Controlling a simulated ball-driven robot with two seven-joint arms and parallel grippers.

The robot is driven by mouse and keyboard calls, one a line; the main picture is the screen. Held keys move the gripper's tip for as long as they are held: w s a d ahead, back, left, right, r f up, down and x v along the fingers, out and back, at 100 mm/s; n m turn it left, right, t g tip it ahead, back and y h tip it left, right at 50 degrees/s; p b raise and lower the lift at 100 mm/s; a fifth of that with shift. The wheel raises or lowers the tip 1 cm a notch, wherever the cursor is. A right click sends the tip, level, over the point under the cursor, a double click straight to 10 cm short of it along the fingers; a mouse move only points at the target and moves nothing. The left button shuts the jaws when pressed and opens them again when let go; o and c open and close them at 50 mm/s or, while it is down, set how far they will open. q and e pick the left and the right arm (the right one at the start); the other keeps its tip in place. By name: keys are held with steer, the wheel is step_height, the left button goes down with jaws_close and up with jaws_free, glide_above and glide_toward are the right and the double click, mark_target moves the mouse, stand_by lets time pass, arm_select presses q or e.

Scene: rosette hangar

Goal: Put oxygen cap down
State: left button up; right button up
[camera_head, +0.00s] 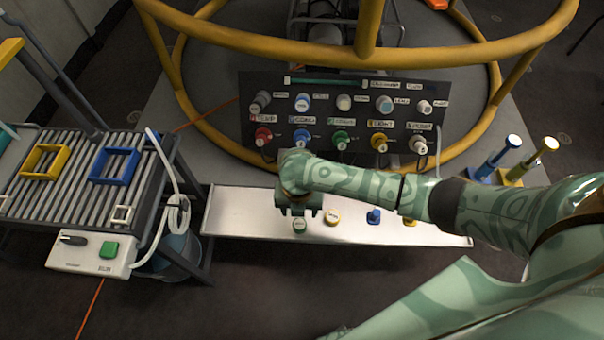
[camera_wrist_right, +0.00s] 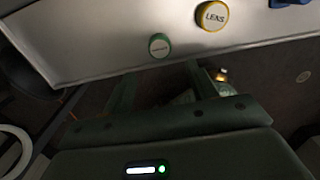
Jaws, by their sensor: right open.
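The green-rimmed cap (camera_head: 300,225) lies on the white shelf (camera_head: 255,214), just in front of my right gripper (camera_head: 299,208). Its lettering is too small to read. In the right wrist view the green cap (camera_wrist_right: 159,46) rests on the shelf close to its edge. There my right gripper (camera_wrist_right: 160,76) is open, with its two fingers apart and nothing between them. The cap sits just beyond the fingertips, lined up with the gap. My left gripper is not in view.
A yellow cap (camera_head: 332,217) marked LENS, a blue cap (camera_head: 374,216) and another yellow cap (camera_head: 410,222) stand along the shelf. A dark panel (camera_head: 300,105) with labelled coloured plugs rises behind. A slatted table (camera_head: 75,200) with blue and yellow frames stands left.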

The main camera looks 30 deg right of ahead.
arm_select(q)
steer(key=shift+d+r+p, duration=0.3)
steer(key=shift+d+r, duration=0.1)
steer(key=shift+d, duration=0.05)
arm_select(e)
step_height(320, 180, up, 2)
steer(key=shift+r, duration=0.1)
